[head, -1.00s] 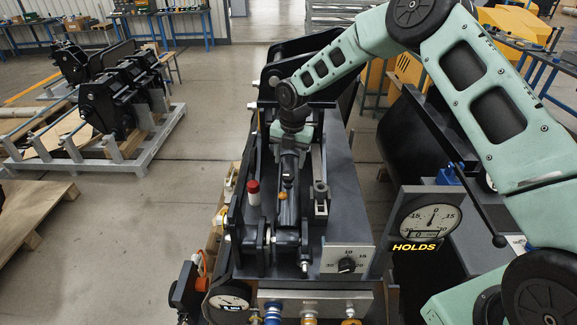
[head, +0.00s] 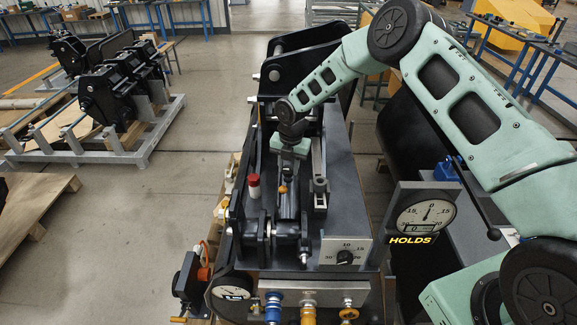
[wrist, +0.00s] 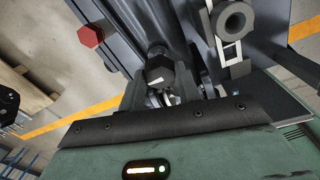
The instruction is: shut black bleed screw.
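The black bleed screw (wrist: 159,70), a dark hexagonal head with a white mark, shows in the wrist view at the mouth of my gripper (wrist: 160,92). The dark fingers stand on both sides of its near end. I cannot tell whether they press on it or stand slightly apart. In the head view my gripper (head: 289,160) points down over the dark machine, and the screw is hidden beneath it. A red-capped screw (head: 253,181) stands to the left, and its red hex head (wrist: 90,36) also shows in the wrist view.
A grey post with a ring end (wrist: 234,20) stands close to the right of my gripper; the post (head: 320,187) shows in the head view. A gauge (head: 427,216) above a "HOLDS" sign reads near zero. A dial panel (head: 345,252) and couplers (head: 308,308) are in front.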

